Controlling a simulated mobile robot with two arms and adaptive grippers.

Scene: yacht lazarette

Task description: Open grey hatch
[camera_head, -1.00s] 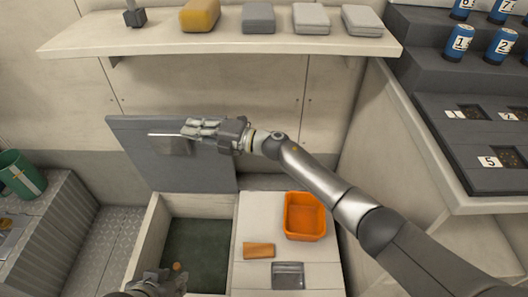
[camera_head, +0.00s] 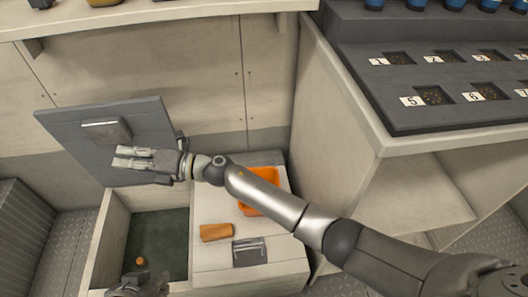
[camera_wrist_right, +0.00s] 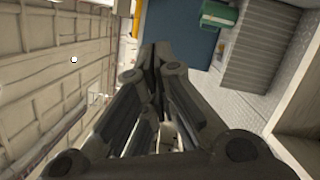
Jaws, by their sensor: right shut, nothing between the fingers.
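The grey hatch lid (camera_head: 155,118) stands raised, leaning back toward the wall behind a square opening (camera_head: 160,235). Its pale grey handle plate (camera_head: 106,131) faces me. My right gripper (camera_head: 118,157) is shut and empty, in front of the lid just below the handle. I cannot tell whether it touches the lid. In the right wrist view its closed fingers (camera_wrist_right: 156,50) overlap the edge of the blue-grey lid (camera_wrist_right: 187,28). My left gripper (camera_head: 140,283) is at the bottom edge, near the front of the opening. Only part of it shows, and its fingers are unclear.
Right of the opening, a pale top holds an orange bin (camera_head: 262,204), partly behind my right arm, an orange-brown block (camera_head: 216,232) and a grey handle plate (camera_head: 250,250). A small orange object (camera_head: 140,261) lies inside the opening. A counter (camera_head: 400,143) juts out at right.

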